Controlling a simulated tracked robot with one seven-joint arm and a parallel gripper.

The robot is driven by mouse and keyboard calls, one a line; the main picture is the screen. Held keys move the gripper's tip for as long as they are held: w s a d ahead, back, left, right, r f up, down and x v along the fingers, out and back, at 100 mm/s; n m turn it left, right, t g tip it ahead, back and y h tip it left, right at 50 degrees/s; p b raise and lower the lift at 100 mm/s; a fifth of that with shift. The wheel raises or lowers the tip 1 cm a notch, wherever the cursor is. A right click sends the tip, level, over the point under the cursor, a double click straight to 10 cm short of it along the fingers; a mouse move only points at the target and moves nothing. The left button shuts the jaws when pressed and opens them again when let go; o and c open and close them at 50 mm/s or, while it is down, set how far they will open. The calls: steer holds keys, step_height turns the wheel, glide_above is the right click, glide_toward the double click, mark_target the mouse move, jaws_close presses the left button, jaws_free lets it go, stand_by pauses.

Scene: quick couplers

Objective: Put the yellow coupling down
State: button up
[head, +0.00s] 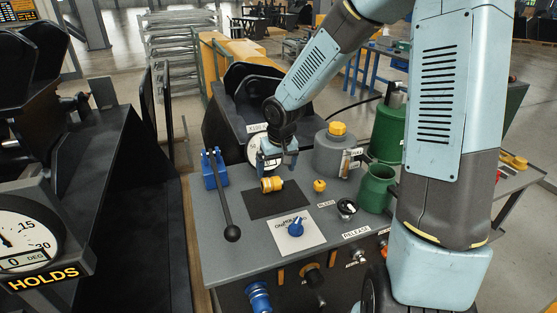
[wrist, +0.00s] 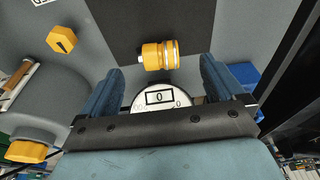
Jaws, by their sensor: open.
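The yellow coupling (head: 272,184) lies on its side on a dark mat (head: 290,204) on the grey bench top. In the wrist view the coupling (wrist: 160,55) shows its ringed metallic end toward the right, near the mat's edge. My gripper (head: 279,150) is above and just behind the coupling in the head view. In the wrist view its two blue fingers (wrist: 162,75) are spread wide, with the coupling beyond and between their tips and nothing held.
A blue-based lever with a black knob (head: 232,233) stands left of the mat. A blue knob on a white plate (head: 296,227) is in front. A small yellow knob (head: 319,185), a grey canister (head: 334,158) and a green pot (head: 376,188) stand to the right. A round gauge (head: 256,151) is behind.

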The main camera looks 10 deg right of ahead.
steer(key=s+d+r+m+t+h, duration=0.1)
steer(key=s+d+r, duration=0.3)
steer(key=s+r, duration=0.3)
steer(key=s+d+r+m+t+h, duration=0.15)
steer(key=s+d+r, duration=0.35)
steer(key=r, duration=0.5)
steer(key=s+d+r+y, duration=0.1)
steer(key=s+d+r, duration=0.1)
steer(key=s, duration=0.4)
steer(key=s+d+r, duration=0.2)
steer(key=s+r, duration=0.2)
steer(key=s, duration=0.3)
steer(key=shift+r+t+y, duration=0.15)
steer(key=shift+t+y, duration=0.2)
steer(key=shift+t, duration=0.1)
